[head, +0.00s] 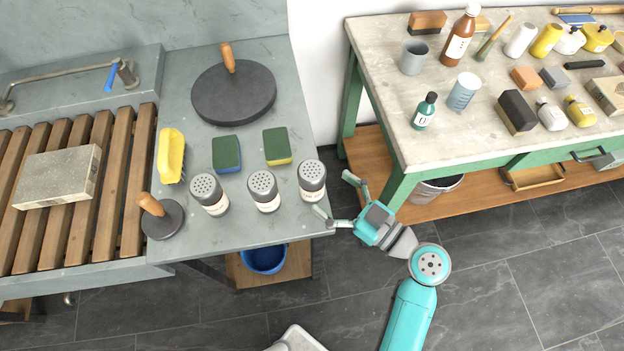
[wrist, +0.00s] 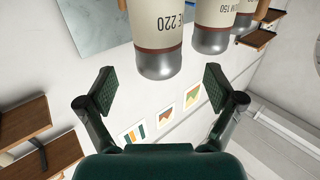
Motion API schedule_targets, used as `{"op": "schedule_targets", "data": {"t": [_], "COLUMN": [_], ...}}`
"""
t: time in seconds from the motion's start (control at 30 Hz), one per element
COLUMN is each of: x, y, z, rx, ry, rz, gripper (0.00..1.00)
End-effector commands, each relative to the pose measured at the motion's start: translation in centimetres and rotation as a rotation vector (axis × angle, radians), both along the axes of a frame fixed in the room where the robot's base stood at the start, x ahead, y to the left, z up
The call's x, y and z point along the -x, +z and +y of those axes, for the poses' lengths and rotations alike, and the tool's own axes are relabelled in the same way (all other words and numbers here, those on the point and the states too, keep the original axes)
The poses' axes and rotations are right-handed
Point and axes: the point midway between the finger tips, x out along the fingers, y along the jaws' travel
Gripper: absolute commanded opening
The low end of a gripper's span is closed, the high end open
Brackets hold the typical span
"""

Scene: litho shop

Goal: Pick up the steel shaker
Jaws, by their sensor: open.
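Three shakers with perforated grey tops and cream labelled bodies stand upright in a row along the stone worktop: left (head: 209,194), middle (head: 263,190) and right (head: 312,181). They look alike, and I cannot tell which is the steel one by material. My gripper (head: 337,197) is open and empty just right of the right shaker, past the worktop's edge, with its fingers spread towards it. In the wrist view, upside down, the nearest shaker (wrist: 163,58) reads "E 220" and lies ahead between the open fingers (wrist: 160,90). Another shaker (wrist: 210,40) reads "M 150".
A round-based tool (head: 163,217) stands left of the shakers. Sponges (head: 277,146) and a yellow brush (head: 171,156) lie behind. A green-framed table (head: 480,130) full of bottles and blocks stands right, with a floor gap between it and the worktop (head: 290,225).

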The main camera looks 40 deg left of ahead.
Motion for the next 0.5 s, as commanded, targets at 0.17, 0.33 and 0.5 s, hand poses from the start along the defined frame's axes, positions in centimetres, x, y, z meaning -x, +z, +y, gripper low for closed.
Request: {"op": "schedule_targets", "data": {"t": [0.17,0.33,0.5], "x": [0.0,-0.1,-0.3], "y": [0.0,-0.1,-0.2], "z": [1.1,2.9,5.2], "rx": [0.000,0.000,0.000], "ry": [0.000,0.002,0.002], "rz": [0.001,0.001,0.001], "gripper": [0.92,0.92,0.92]}}
